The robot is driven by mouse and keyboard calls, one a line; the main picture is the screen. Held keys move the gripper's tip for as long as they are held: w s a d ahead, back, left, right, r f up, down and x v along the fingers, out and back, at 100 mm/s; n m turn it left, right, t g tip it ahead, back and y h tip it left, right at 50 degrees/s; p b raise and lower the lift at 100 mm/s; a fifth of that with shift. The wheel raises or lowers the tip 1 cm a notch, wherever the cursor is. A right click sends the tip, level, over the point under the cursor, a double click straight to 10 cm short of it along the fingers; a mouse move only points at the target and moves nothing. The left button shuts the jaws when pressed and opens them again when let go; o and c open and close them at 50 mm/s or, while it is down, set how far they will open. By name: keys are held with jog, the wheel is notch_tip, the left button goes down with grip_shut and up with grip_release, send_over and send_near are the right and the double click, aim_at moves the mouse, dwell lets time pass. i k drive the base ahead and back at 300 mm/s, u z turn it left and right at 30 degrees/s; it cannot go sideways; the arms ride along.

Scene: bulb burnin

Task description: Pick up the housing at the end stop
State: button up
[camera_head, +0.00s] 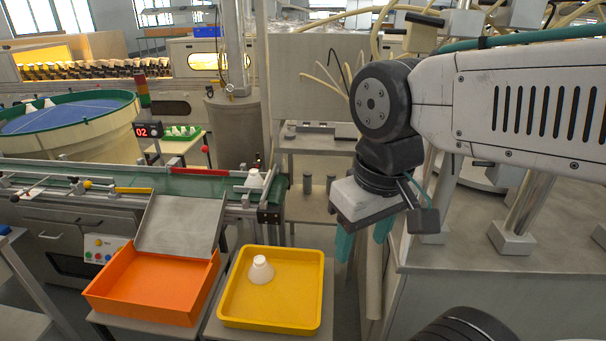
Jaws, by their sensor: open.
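A white cone-shaped housing (255,178) stands at the right end of the green conveyor belt (190,184), by the end stop (272,190). Another white housing (261,270) stands in the yellow tray (311,296) below. My gripper (364,247) hangs to the right of the conveyor end, apart from both housings. Its teal fingers point down, open and with nothing between them. The wrist hides the upper part of the fingers.
An orange tray (140,290) sits left of the yellow tray, with a grey chute (181,226) sloping into it. A red-knobbed post (206,153) rises behind the belt. A round blue-topped feeder (62,116) is at the far left. A grey bench (500,255) stands at right.

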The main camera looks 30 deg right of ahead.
aim_at(254, 179)
jog(key=u, duration=1.95)
jog(key=i, duration=1.9)
jog(key=z, duration=3.15)
